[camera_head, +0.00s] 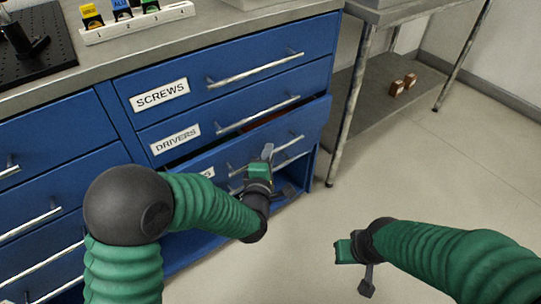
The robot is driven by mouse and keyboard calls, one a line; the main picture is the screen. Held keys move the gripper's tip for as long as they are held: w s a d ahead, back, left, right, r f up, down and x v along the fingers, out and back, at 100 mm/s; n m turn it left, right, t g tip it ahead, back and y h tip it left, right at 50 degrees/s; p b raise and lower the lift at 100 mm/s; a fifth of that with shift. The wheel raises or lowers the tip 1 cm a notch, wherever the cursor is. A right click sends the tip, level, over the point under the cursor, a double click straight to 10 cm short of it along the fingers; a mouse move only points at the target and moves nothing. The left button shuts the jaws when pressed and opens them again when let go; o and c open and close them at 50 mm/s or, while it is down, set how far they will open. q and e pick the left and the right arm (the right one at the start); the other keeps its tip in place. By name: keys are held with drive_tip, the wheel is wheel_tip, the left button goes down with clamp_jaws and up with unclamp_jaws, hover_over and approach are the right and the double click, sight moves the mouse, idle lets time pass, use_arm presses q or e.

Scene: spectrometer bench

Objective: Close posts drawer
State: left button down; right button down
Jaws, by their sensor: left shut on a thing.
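The posts drawer (313,122) is the third one down in the blue cabinet, below the drawers labelled SCREWS and DRIVERS. It stands out from the cabinet, with a dark gap and something reddish inside along its top edge. Its label is mostly hidden behind my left arm; only the end shows. My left gripper (266,163) is at the bar handle (290,143) of this drawer and is shut on it; the fingers partly cover the bar. My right gripper (355,262) hangs over the floor to the right, away from the cabinet; its finger gap is unclear.
The SCREWS drawer (222,72) and DRIVERS drawer (230,108) above look shut. A dark opening (298,171) shows below the posts drawer. A metal side table (405,75) with small brown blocks on its shelf stands at right. The floor (420,170) in front is clear.

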use_arm(q)
drive_tip(key=w+a, duration=0.2)
drive_tip(key=shift+w+f, duration=0.25)
drive_tip(key=shift+w, duration=0.05)
drive_tip(key=shift+a+r, duration=0.1)
drive_tip(key=c, duration=1.5)
unclamp_jaws()
drive_tip(key=shift+w, duration=0.2)
drive_tip(key=shift+r, duration=0.1)
drive_tip(key=shift+s, duration=0.25)
drive_tip(key=p, duration=1.4)
approach(262, 146)
drive_tip(key=f+v, duration=0.1)
drive_tip(key=v, duration=0.6)
drive_tip(key=shift+s+r, duration=0.15)
drive_tip(key=shift+r, duration=0.3)
